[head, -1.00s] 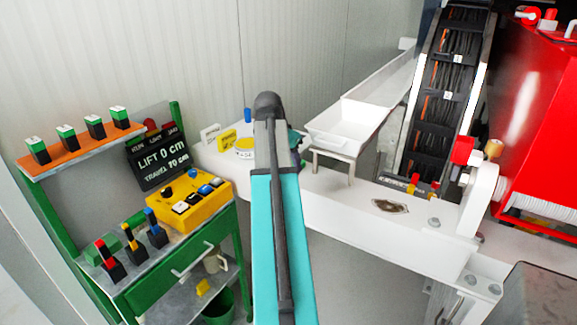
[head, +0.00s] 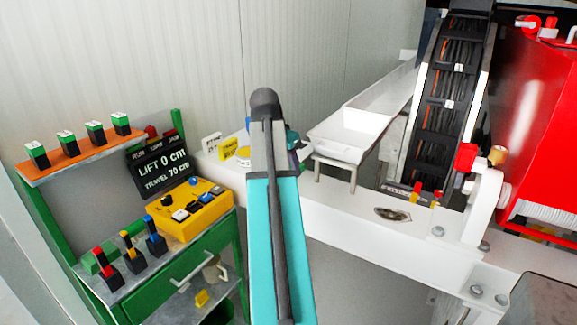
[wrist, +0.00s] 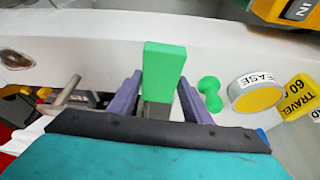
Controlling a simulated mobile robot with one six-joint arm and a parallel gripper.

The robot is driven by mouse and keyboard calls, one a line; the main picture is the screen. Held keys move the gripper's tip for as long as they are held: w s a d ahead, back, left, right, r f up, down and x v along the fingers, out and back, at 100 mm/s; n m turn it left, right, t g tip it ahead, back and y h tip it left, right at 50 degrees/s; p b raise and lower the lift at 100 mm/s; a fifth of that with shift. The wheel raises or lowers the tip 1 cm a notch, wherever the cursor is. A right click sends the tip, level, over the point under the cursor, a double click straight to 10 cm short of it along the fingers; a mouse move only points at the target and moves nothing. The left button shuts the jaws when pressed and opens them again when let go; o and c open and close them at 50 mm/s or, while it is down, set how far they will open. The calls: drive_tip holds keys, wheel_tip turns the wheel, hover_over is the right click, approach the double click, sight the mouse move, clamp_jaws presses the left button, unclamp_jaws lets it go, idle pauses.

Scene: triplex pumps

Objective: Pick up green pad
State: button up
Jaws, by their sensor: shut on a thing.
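In the wrist view, my gripper (wrist: 160,90) has its two purple-grey fingers on either side of a bright green pad (wrist: 164,68). The gripper is shut on it. The pad is a tall rectangular block standing out past the fingertips, with a darker part below it between the fingers. In the head view, my teal arm reaches up the middle of the picture and hides the gripper's fingers and the pad.
A green dumbbell-shaped piece (wrist: 209,93) and a yellow-faced disc (wrist: 256,98) lie close right of the gripper. A white chute (head: 345,140) stands right of my arm. A yellow control box (head: 190,215) sits on the green bench at left.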

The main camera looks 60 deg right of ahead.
drive_tip(key=s+a+r+b, duration=0.1)
drive_tip(key=s+a, duration=0.2)
drive_tip(key=a, duration=0.9)
drive_tip(key=shift+s+b, duration=0.2)
drive_tip(key=shift+b, duration=0.2)
drive_tip(key=shift+r, duration=0.1)
drive_tip(key=shift+o, duration=1.1)
drive_tip(key=shift+c, duration=0.5)
